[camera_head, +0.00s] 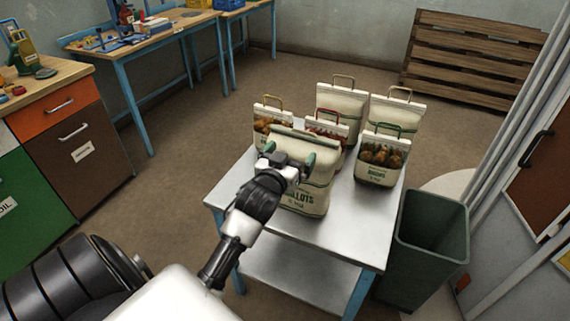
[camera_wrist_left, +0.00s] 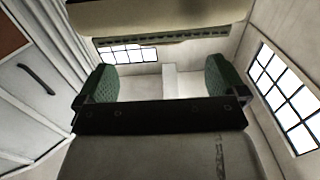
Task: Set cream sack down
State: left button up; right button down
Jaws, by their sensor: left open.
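A cream sack (camera_head: 312,196) with dark lettering ending in "LOTS" stands upright on the front part of the metal table (camera_head: 345,235). My left gripper (camera_head: 288,160) is at the upper front of this sack, with its jaws apart. The gripper hides part of the sack's front. In the left wrist view, the two green finger pads (camera_wrist_left: 160,82) stand wide apart with nothing between them. A cream surface with a stitched edge (camera_wrist_left: 160,17), probably the sack, crosses the top of that view. Whether the fingers touch the sack is unclear. My right gripper is out of view.
Several other sacks stand close behind and beside it, including one with a green handle (camera_head: 380,160) and one with a yellow handle (camera_head: 270,122). A dark green bin (camera_head: 432,235) stands right of the table. The table's front right top is bare.

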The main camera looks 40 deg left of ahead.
pick_arm(q)
jog(key=s+d+f+m+g+h, duration=0.1)
jog(key=s+d+f+g+h, duration=0.2)
jog(key=f, duration=0.8)
jog(key=s+d+f+m+g, duration=0.15)
jog(key=s+d+f, duration=0.3)
jog(key=f, duration=0.75)
jog(key=s+d+f+m+g+h, duration=0.1)
jog(key=s+d+f+g+h, duration=0.2)
jog(key=f, duration=0.8)
jog(key=s+d+f+g+y, duration=0.15)
jog(key=s+f+g, duration=0.35)
jog(key=s+f, duration=1.25)
jog(key=s+f+m+g, duration=0.1)
jog(key=s+f+g, duration=0.1)
jog(key=s, duration=0.6)
jog(key=s+f+g, duration=0.2)
jog(key=s+f, duration=0.2)
jog(key=s, duration=0.4)
jog(key=shift+s+d+m, duration=0.2)
jog(key=shift+s+m, duration=0.1)
jog(key=shift+m, duration=0.05)
jog(key=shift+f, duration=0.1)
